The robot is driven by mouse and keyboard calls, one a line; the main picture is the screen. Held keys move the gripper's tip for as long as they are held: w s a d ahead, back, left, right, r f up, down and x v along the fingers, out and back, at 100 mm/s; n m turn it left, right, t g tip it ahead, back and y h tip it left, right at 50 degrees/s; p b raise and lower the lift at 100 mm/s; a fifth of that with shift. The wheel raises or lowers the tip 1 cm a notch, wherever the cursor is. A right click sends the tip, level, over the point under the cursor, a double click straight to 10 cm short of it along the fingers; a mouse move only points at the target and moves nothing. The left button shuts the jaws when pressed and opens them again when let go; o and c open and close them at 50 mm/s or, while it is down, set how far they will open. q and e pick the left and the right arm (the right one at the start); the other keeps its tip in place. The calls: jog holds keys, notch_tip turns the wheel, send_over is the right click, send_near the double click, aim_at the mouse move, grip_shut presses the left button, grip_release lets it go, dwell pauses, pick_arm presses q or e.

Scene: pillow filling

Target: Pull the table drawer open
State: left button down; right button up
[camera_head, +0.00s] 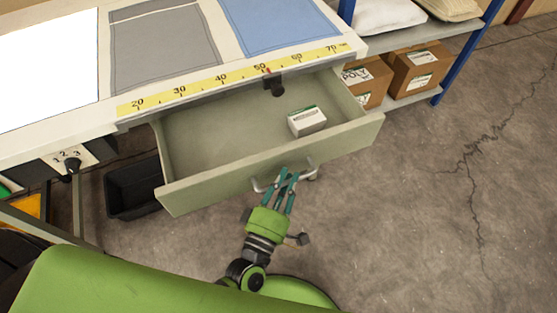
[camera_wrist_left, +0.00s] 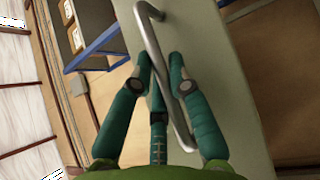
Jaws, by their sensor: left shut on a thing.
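The table drawer (camera_head: 215,187) is pulled out from under the table (camera_head: 60,137), with its pale green inside showing. A small white and green box (camera_head: 307,121) lies in it towards the right. The drawer has a grey metal bar handle (camera_head: 313,172) on its front. My left gripper (camera_head: 285,178) is at the handle with its teal fingers shut on it. In the left wrist view the handle (camera_wrist_left: 150,32) runs between the fingers of my left gripper (camera_wrist_left: 160,66). My right gripper is not in view.
A black bin (camera_head: 132,190) stands on the floor left of the drawer. A blue-framed shelf (camera_head: 440,35) with cardboard boxes (camera_head: 412,70) stands at the back right. The concrete floor (camera_head: 430,200) to the right is clear.

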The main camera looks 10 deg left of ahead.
pick_arm(q)
jog(key=shift+s+d, duration=0.4)
jog(key=shift+s, duration=0.3)
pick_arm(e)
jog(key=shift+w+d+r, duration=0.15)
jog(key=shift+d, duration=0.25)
pick_arm(q)
jog(key=c, duration=1.2)
grip_release()
jog(key=shift+o, duration=0.2)
jog(key=v, duration=1.2)
